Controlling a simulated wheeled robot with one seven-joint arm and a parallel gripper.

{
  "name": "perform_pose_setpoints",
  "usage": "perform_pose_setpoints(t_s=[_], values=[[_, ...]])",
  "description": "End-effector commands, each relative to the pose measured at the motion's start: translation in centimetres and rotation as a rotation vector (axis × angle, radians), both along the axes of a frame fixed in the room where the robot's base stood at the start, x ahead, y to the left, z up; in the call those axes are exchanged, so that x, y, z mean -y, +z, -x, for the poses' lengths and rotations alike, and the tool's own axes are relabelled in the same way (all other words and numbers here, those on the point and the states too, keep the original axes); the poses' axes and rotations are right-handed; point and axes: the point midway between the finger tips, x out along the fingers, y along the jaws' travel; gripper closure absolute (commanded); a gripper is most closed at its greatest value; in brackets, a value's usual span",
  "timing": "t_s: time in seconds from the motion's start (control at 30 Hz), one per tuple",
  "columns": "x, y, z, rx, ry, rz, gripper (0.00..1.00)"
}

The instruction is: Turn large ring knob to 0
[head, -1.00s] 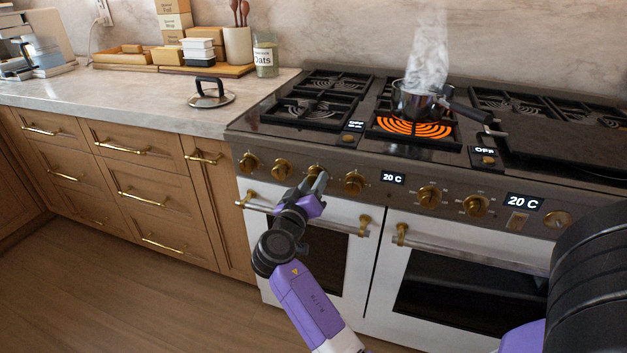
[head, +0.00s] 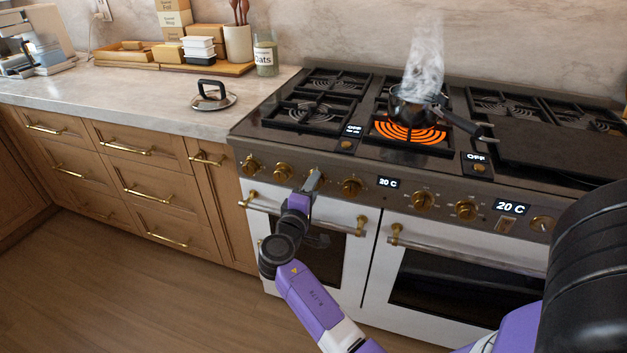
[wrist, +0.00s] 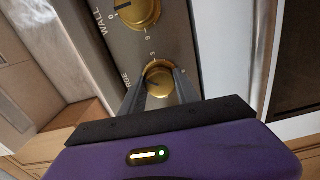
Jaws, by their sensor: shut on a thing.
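My gripper (wrist: 160,92) is shut on a brass knob (wrist: 158,80) on the stove's front panel. In the wrist view the knob sits between the two fingers, with a partly visible label ending in "RGE" beside it. A dark pointer line shows on its face, but I cannot tell which mark it meets. In the head view my gripper (head: 313,182) covers most of this knob.
A steaming pot (head: 408,103) stands on a glowing orange ring (head: 405,132). Other brass knobs (head: 351,187) line the panel beside my gripper. Oven door handles (head: 460,250) stick out below. A lid (head: 212,98) lies on the left counter.

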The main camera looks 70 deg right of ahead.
Motion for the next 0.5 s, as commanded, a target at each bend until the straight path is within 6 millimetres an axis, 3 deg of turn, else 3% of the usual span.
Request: perform_pose_setpoints(t_s=[0.5], values=[[-0.08, 0.20, -0.05, -0.454, 0.002, 0.034, 1.00]])
